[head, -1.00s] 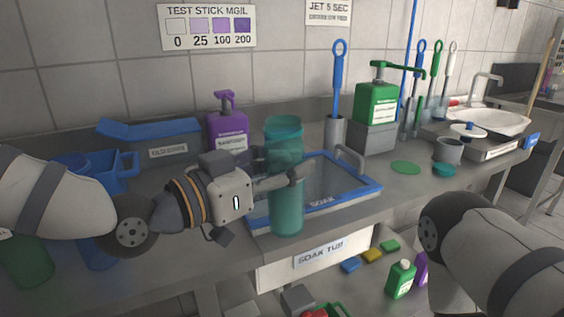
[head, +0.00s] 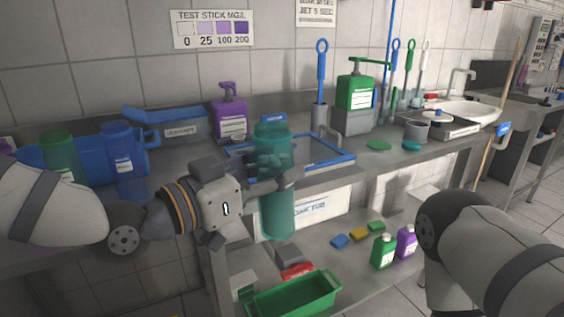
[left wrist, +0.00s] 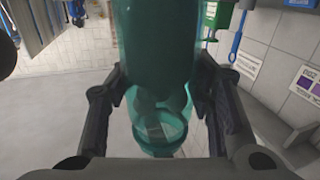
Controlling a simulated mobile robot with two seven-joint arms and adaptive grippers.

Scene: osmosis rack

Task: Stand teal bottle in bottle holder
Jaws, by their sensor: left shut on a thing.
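The translucent teal bottle (head: 278,215) is upright and held in the air in front of the bench edge. My left gripper (head: 272,178) is shut on its middle. In the left wrist view the teal bottle (left wrist: 158,50) stands between the two fingers (left wrist: 160,110). A blue holder (head: 93,160) is at the left of the bench, with a green bottle (head: 60,150) and a blue bottle (head: 122,165) at it. My left arm partly hides its lower part. Of my right arm only links show, and its gripper is out of view.
On the bench are a purple pump bottle (head: 230,118), the blue-rimmed soak tub (head: 335,160) and a green pump bottle (head: 356,95). The lower shelf holds a green tray (head: 290,297), sponges and small bottles. Open floor shows at the right.

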